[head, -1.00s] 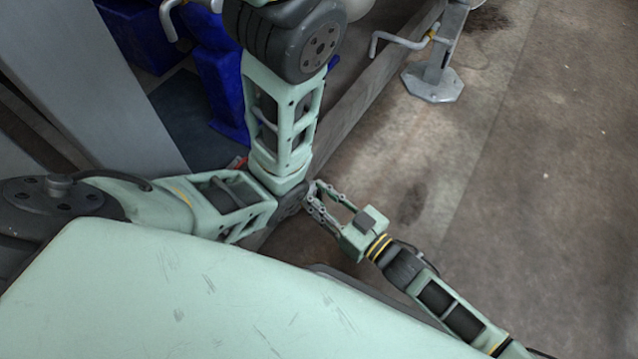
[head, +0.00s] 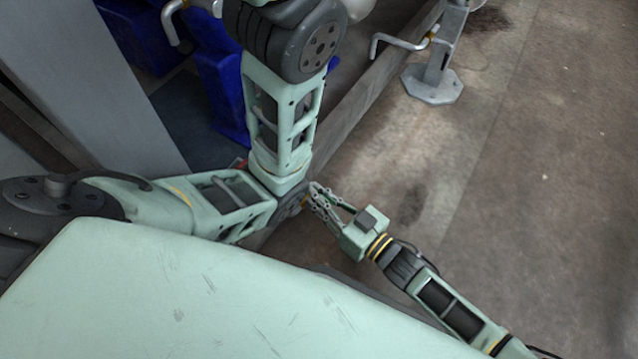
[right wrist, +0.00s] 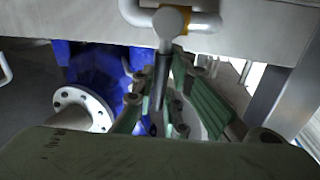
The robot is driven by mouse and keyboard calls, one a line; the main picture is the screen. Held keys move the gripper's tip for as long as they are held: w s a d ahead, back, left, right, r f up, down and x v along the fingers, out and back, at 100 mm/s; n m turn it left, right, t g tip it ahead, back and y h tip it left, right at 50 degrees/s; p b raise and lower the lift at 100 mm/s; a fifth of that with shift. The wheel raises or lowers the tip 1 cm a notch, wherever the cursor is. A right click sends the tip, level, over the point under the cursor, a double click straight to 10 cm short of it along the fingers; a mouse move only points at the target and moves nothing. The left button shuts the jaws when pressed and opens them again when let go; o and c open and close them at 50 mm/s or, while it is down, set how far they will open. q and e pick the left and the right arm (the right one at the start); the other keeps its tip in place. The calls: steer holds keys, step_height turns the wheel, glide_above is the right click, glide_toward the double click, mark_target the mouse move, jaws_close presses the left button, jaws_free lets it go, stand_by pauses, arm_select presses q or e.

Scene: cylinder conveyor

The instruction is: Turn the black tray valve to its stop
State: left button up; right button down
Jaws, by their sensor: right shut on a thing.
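A grey metal valve handle (right wrist: 163,60) hangs down in the right wrist view from a rounded head with a yellow band beside it. Its lower end is dark. My right gripper (head: 316,195) is shut on this valve handle; in the right wrist view its green fingers (right wrist: 155,110) stand on either side of the lower rod. In the head view the held handle is mostly hidden beside my left arm's joint. I cannot tell from these frames how far it is turned. My left arm crosses the head view, but its gripper is out of view.
A pale beam (right wrist: 70,22) runs above the handle. Blue containers (head: 222,95) and a round grey flange (right wrist: 84,108) are close by. Another crank handle (head: 400,42) is on a frame whose footed post (head: 433,85) stands on the floor. Floor to the right is clear.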

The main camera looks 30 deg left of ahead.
steer(key=shift+w+d+r+m+p, duration=0.1)
steer(key=shift+w+m+p, duration=0.25)
steer(key=shift+m+p, duration=0.25)
steer(key=shift+w+d+f+m+g+h+p, duration=0.15)
steer(key=shift+w+f+m+p, duration=0.2)
steer(key=shift+m, duration=0.4)
steer(key=shift+w+a+f+m+g+h+p, duration=0.1)
steer(key=shift+w+f+m+g+h+p, duration=0.15)
steer(key=shift+w+m, duration=0.4)
steer(key=shift+w+d+f+m+g+h+p, duration=0.15)
steer(key=shift+w+m+p, duration=0.15)
steer(key=shift+m, duration=0.6)
steer(key=c, duration=1.7)
jaws_free()
steer(key=shift+c, duration=0.2)
steer(key=shift+s+a, duration=0.1)
